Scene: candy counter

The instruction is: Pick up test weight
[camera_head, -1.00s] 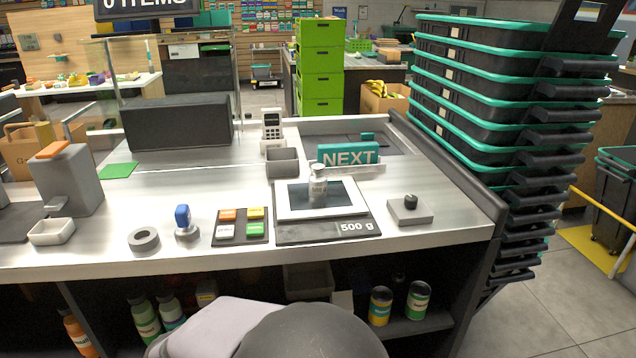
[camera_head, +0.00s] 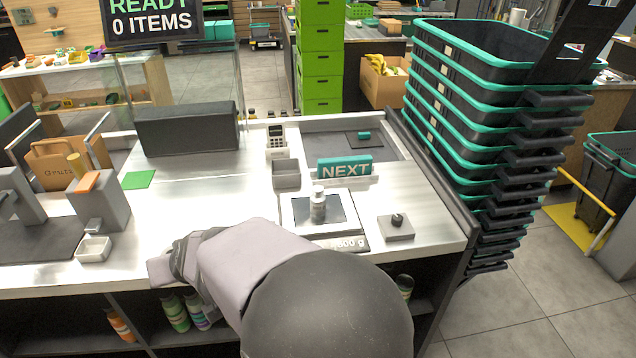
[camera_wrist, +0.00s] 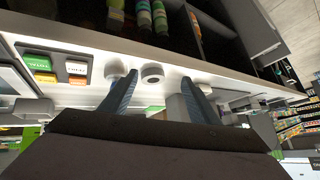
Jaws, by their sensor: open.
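The test weight (camera_head: 318,206), a small silver cylinder with a narrower top, stands upright on the scale (camera_head: 293,222) at the right part of the counter. The scale has a dark plate and a "500 g" display, partly covered by my arm. In the wrist view my gripper (camera_wrist: 158,88) is open, its two fingers apart with nothing held between them. In the head view its end is at the front left of my arm, largely hidden, left of the scale and apart from the weight. I cannot make out the weight in the wrist view.
The wrist view shows a grey ring (camera_wrist: 152,72) beyond the fingers and a coloured button pad (camera_wrist: 60,68). A NEXT sign (camera_head: 345,168) stands behind the scale, a grey block with a black knob (camera_head: 396,226) to its right. Stacked baskets (camera_head: 490,130) stand at the right.

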